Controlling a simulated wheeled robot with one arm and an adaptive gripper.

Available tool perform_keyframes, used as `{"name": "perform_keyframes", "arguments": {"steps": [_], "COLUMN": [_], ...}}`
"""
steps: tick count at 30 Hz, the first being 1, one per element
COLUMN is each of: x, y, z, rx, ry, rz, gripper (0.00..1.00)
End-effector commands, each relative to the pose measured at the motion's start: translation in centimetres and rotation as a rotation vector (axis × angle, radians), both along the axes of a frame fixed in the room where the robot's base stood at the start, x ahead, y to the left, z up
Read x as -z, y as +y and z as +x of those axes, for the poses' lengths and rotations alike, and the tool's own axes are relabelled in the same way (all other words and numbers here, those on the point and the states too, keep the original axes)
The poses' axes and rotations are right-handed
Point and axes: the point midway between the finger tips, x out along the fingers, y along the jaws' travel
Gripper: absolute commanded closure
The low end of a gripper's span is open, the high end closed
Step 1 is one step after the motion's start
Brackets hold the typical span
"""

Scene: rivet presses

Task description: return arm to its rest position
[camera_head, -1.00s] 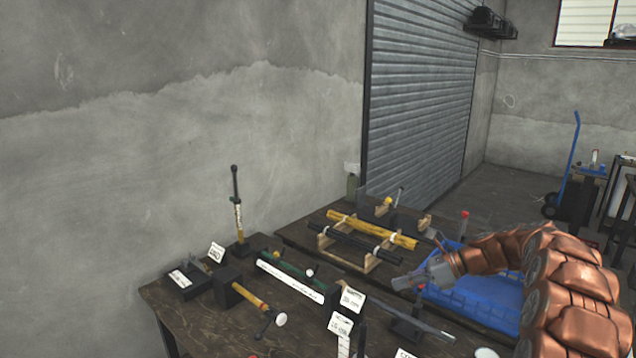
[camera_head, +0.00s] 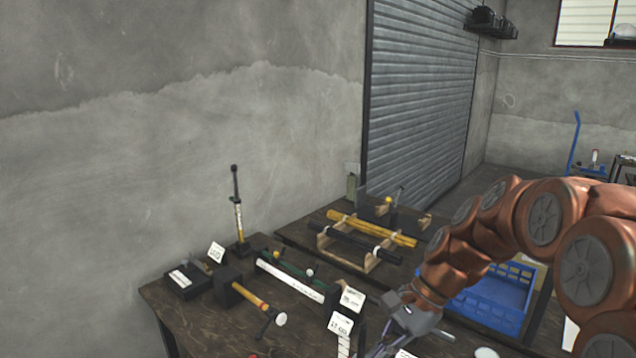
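My copper-coloured arm (camera_head: 540,215) reaches in from the right side of the head view and bends down over the near table. My grey gripper (camera_head: 384,346) is at its end, low in the picture, pointing down and left. It is just right of the white labels on the near table and in front of the blue crate (camera_head: 500,297). Its fingertips are small and partly cut by the bottom edge, so I cannot tell whether they are open or hold anything.
The near wooden table (camera_head: 205,325) carries presses, an upright black-handled tool (camera_head: 238,210), a yellow-handled tool (camera_head: 250,296) and label cards (camera_head: 340,324). Behind, yellow rods (camera_head: 375,231) and black rods (camera_head: 358,243) lie on wooden stands. A concrete wall is at left.

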Motion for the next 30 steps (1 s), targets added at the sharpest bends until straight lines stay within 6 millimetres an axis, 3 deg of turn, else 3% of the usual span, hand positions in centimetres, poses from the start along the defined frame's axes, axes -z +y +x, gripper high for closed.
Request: {"name": "perform_keyframes", "arguments": {"steps": [8,18,24,30], "x": [0.5,1.9,3.0,3.8], "y": [-0.6,-3.3,-5.4,-7.0], "z": [-7.6,-16.0,-20.4,-22.9], "rx": [-0.263,-0.595,-0.785,-0.911], "ry": [-0.106,-0.212,-0.254,-0.277], "rz": [-0.121,-0.259,-0.328,-0.369], "gripper": [1.0,1.0,1.0,1.0]}}
